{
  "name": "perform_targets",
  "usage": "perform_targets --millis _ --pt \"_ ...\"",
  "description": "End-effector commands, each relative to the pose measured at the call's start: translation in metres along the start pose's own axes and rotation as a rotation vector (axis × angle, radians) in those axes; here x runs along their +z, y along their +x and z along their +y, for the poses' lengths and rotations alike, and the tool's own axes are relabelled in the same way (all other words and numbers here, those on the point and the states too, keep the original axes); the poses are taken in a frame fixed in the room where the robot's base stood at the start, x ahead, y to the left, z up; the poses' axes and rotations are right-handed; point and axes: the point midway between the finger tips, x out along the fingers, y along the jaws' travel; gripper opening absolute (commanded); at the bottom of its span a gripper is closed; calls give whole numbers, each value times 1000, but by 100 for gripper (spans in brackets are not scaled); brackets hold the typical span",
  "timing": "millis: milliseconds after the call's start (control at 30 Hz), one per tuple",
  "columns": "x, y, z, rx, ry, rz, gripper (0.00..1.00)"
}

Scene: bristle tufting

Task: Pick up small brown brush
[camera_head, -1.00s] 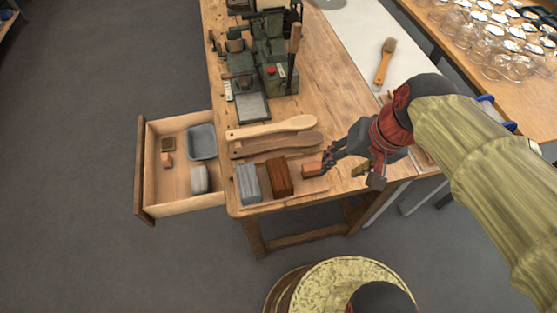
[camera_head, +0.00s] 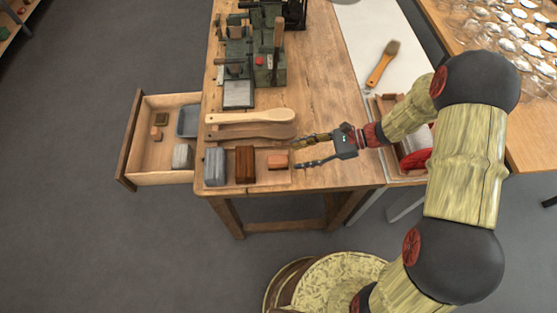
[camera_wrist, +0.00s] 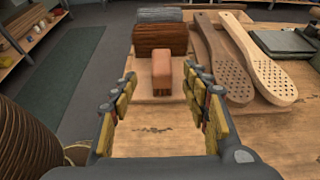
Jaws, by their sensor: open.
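The small brown brush (camera_head: 277,162) is a little reddish-brown block at the right end of a thin wooden tray (camera_head: 262,183). In the wrist view the brush (camera_wrist: 162,72) stands in the middle, lined up with the gap between my fingertips. My gripper (camera_head: 294,155) is open and empty, low over the table, pointing left at the brush. Its fingertips are at the brush's right side, and no contact shows. In the wrist view my gripper (camera_wrist: 160,80) has a finger on each side of the picture's middle.
A larger dark brown brush (camera_head: 245,164) and a grey one (camera_head: 214,166) stand left of the small one. Two wooden paddles (camera_head: 262,116) lie behind them. An open drawer (camera_head: 160,178) holds small items at left. The bench (camera_head: 330,100) is clear right of the paddles.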

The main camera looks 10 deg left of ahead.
Motion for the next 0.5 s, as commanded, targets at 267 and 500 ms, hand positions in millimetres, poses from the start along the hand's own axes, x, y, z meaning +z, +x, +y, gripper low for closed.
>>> perform_targets --millis 267,500 --pt "-2 28 -1 -2 12 -10 47" --pt "0 59 -2 0 9 -8 47"
